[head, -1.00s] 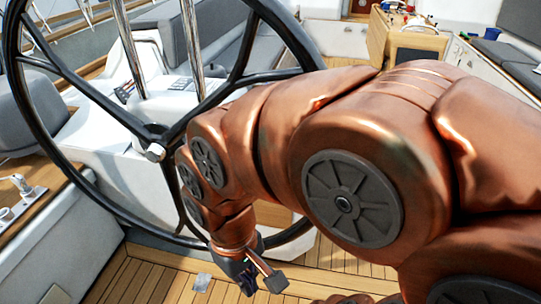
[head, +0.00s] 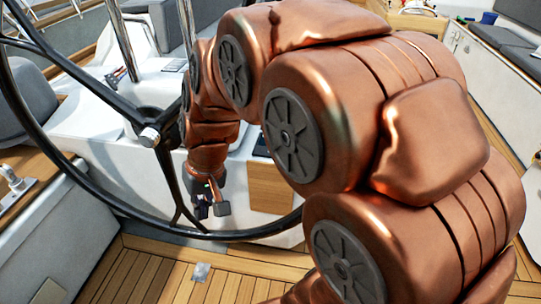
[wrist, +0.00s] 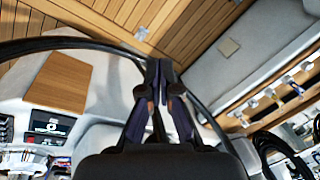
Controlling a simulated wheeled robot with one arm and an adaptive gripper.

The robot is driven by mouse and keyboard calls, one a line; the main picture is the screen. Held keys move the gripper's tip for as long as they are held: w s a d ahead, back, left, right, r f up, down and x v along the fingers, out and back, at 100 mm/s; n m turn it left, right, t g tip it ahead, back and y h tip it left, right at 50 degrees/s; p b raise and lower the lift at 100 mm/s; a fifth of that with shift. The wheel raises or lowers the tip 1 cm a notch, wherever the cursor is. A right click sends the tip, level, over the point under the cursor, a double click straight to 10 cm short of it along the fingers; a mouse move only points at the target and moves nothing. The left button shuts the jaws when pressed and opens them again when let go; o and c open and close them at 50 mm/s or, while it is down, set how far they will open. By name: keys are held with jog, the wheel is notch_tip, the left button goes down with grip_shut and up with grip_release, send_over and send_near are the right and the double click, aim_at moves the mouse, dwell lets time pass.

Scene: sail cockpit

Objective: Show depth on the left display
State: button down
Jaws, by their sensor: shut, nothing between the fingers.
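My gripper (head: 210,210) hangs below my arm, just behind the rim of the steering wheel, in front of the white console. Its fingers are shut and empty in the wrist view (wrist: 153,75). The wrist view is turned, with floor at the top. There a dark display (wrist: 52,124) with a white symbol sits on the console, left of and apart from the fingers. Another dark panel (wrist: 5,128) is cut off at the left edge. I cannot tell which of them is the left display. My arm hides much of the console in the head view.
The black steering wheel (head: 110,212) stands close around my gripper. A wooden panel (head: 270,188) is on the console's lower face. Slatted wooden floor (head: 150,275) lies below with a small grey plate (head: 201,272). White side walls and grey cushions bound the cockpit.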

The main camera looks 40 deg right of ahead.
jog(key=w+d+f+m+t+b, duration=0.2)
jog(key=w+d, duration=0.6)
jog(key=w, duration=0.1)
jog(key=w+d+f+m+t+b, duration=0.2)
jog(key=w+d+f+b, duration=0.1)
jog(key=w+d, duration=0.45)
jog(key=w+d+f+m+t+h+b, duration=0.1)
jog(key=d+m, duration=0.1)
jog(key=d, duration=0.7)
jog(key=w+d+f+m+t+h+b, duration=0.1)
jog(key=w+d+f+m+h, duration=0.1)
jog(key=d, duration=0.7)
jog(key=w+d+f+m+t+h+b, duration=0.1)
jog(key=w+d+f+m+h+b, duration=0.1)
jog(key=d, duration=0.7)
jog(key=shift+w+d+f, duration=0.15)
jog(key=shift+d+f, duration=0.05)
jog(key=shift+f, duration=0.1)
notch_tip(320, 180, down, 9)
jog(key=b, duration=0.7)
jog(key=shift+r, duration=0.2)
jog(key=shift+f, duration=0.15)
jog(key=shift+a+f+b, duration=0.1)
jog(key=shift+f+b, duration=0.2)
jog(key=shift+b, duration=0.15)
